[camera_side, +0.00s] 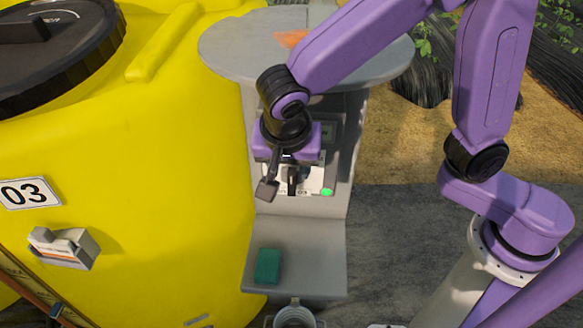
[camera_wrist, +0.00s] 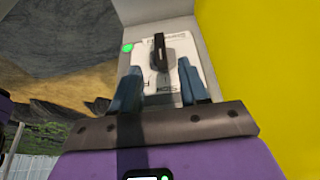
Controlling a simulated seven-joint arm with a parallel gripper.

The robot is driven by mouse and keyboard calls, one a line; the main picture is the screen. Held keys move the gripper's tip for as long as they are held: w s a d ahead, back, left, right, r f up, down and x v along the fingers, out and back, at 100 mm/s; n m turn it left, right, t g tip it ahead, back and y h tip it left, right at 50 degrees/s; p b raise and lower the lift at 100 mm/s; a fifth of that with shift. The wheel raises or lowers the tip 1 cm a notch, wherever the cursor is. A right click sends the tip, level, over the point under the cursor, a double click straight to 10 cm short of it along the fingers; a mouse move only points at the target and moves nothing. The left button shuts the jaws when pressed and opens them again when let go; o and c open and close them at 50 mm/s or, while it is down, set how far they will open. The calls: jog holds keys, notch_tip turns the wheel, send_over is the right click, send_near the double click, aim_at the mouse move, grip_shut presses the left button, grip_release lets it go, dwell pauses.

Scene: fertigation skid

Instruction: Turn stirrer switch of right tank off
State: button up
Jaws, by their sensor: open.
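The stirrer switch is a black rotary handle (camera_side: 292,180) on a white plate, set in a grey control stand. A green lamp (camera_side: 327,191) glows beside it. In the wrist view the switch handle (camera_wrist: 159,52) points up and down the picture, with the lit green lamp (camera_wrist: 127,48) to its left. The plate's lettering is too small to read. My gripper (camera_side: 291,163) is at the panel, just above the handle in the side view. In the wrist view its blue fingers (camera_wrist: 159,83) are spread and empty, with the handle beyond the gap between them. No contact shows.
A yellow tank (camera_side: 150,170) marked 03 (camera_side: 25,193) stands directly left of the stand. A grey ledge (camera_side: 320,255) below the panel holds a green block (camera_side: 267,266). A round grey top (camera_side: 225,45) overhangs the panel. Open ground lies to the right.

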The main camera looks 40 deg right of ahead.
aim_at(292, 172)
jog(key=w+d+f, duration=0.2)
jog(key=f, duration=0.1)
jog(key=shift+w+d+f, duration=0.15)
jog(key=shift+d+f, duration=0.05)
jog(key=shift+w+d+f, duration=0.15)
jog(key=shift+f, duration=0.5)
jog(key=shift+c, duration=0.2)
